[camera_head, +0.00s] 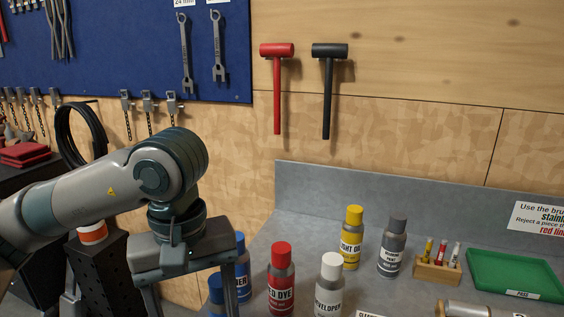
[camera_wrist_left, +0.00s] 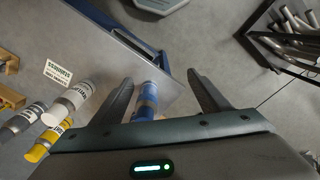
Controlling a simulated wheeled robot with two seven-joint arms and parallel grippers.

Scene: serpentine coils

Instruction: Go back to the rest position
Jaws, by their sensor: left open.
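My left gripper (camera_head: 190,300) hangs pointing down at the lower left of the head view, its fingers spread and cut off by the bottom edge. In the left wrist view the open fingers (camera_wrist_left: 160,78) flank a blue bottle (camera_wrist_left: 148,98); I see no finger closed on it. In the head view a blue bottle (camera_head: 243,266) and a second blue bottle top (camera_head: 216,290) show partly behind the gripper. My right gripper is not in view.
A red dye bottle (camera_head: 281,285), white developer bottle (camera_head: 329,285), yellow bottle (camera_head: 351,240) and grey bottle (camera_head: 392,250) stand on the grey bench (camera_head: 300,215). A small wooden rack (camera_head: 437,272) and green tray (camera_head: 515,274) lie right. Hammers (camera_head: 277,90) hang behind.

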